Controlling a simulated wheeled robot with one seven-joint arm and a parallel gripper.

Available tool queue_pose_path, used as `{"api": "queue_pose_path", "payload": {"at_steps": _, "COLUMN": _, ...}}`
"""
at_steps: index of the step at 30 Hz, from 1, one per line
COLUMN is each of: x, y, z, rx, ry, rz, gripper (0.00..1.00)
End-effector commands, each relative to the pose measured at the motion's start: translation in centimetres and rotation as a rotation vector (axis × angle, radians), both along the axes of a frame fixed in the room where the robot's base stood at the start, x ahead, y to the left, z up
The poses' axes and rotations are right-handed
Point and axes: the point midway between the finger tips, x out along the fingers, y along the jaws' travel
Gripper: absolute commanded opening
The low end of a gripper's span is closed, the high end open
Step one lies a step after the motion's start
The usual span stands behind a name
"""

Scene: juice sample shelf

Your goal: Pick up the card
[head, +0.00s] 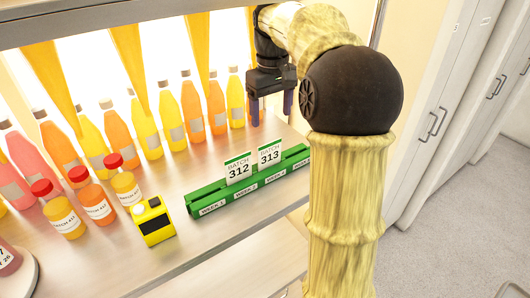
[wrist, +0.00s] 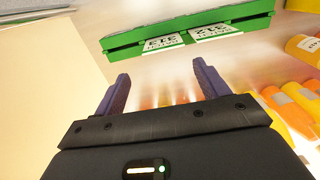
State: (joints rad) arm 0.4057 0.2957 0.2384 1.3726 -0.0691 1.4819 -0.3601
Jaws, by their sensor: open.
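Two white cards with green top edges stand upright in a green slotted rack (head: 220,207) on the shelf. They are the BATCH 312 card (head: 238,170) and the BATCH 313 card (head: 269,158), side by side. In the wrist view the 313 card (wrist: 163,43) and the 312 card (wrist: 214,32) appear upside down on the rack (wrist: 125,41), beyond the fingertips. My gripper (head: 271,108) is open and empty, with purple fingers. It is behind and above the rack, near its right end, apart from both cards. Its fingers (wrist: 160,72) also show in the wrist view.
Rows of juice bottles (head: 191,108) line the back of the shelf. Red-capped sample bottles (head: 96,205) and a yellow device (head: 153,222) stand left of the rack. The shelf is clear in front of the rack. Grey cabinets (head: 440,110) stand at right.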

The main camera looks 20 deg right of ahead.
Motion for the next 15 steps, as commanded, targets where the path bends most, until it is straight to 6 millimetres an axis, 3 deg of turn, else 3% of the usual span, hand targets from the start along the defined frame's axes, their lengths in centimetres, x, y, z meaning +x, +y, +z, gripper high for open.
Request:
{"api": "queue_pose_path", "payload": {"at_steps": 10, "x": 0.1, "y": 0.5, "z": -0.2, "rx": 0.000, "ry": 0.000, "rz": 0.011, "gripper": 0.74}}
{"api": "queue_pose_path", "payload": {"at_steps": 15, "x": 0.0, "y": 0.3, "z": -1.8, "rx": 0.000, "ry": 0.003, "rz": 0.007, "gripper": 0.74}}
